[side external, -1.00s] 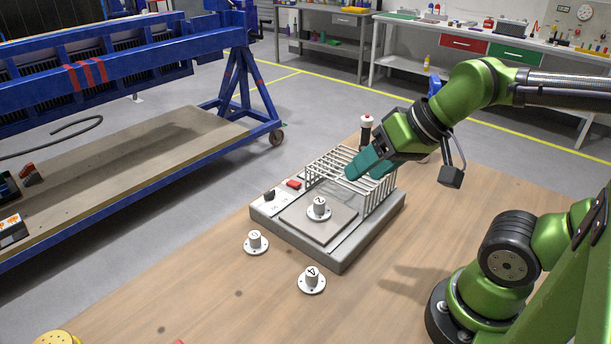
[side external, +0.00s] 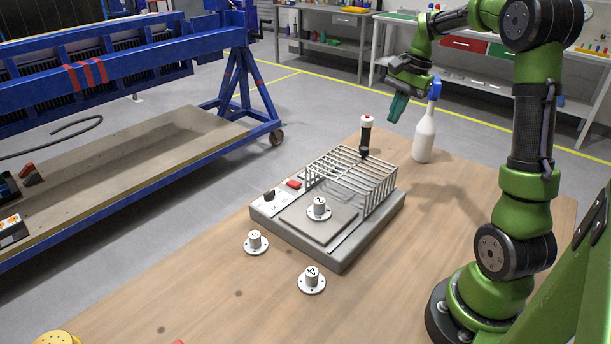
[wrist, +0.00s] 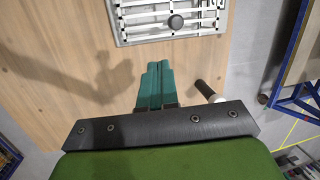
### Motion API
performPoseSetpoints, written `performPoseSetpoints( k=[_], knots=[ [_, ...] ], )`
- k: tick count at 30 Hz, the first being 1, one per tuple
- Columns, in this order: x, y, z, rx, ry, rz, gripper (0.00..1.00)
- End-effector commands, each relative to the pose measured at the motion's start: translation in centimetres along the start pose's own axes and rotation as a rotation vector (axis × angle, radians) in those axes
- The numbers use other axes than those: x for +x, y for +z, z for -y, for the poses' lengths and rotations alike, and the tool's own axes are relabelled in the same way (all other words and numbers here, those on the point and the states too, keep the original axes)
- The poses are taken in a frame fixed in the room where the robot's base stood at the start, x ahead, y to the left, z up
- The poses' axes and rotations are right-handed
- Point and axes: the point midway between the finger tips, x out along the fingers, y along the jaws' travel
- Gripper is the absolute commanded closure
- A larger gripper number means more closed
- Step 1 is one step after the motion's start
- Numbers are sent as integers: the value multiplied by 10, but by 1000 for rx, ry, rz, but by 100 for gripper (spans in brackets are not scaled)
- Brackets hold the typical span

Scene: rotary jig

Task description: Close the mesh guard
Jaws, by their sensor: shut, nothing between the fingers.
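The mesh guard (side external: 352,170) is a white wire cage with a flat top grid and upright side bars. It stands over the rear part of the grey jig base (side external: 340,258); the front part, with a square plate, is uncovered. In the wrist view the guard's bars (wrist: 150,22) show at the top, partly out of frame. A white flanged part marked 2 (side external: 319,208) sits on the plate. My gripper (side external: 396,108), with teal fingers, is shut and empty, raised behind the jig and apart from the guard. It also shows in the wrist view (wrist: 158,66).
Two flanged parts, one left (side external: 256,242) and one marked 4 (side external: 312,280), sit on the wood table before the jig. The table's right side is clear.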

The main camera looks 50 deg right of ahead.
Motion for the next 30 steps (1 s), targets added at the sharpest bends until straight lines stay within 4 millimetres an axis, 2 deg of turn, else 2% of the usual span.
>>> performPoseSetpoints(
  k=[1, 3, 6, 10, 14, 17, 27, 30],
  knots=[
    [2, -28, -4, 116, 22, 31, 100],
    [0, -53, -9, 251, 43, 71, 100],
    [-8, -68, -6, 387, 56, 118, 100],
    [-27, -60, 5, 473, 52, 156, 100],
    [-22, -53, 5, 509, 63, 187, 100],
    [-10, -50, 5, 507, 64, 186, 100],
    [60, -36, 4, 506, 64, 187, 100],
    [74, -29, 7, 503, 62, 185, 100]
  ],
)
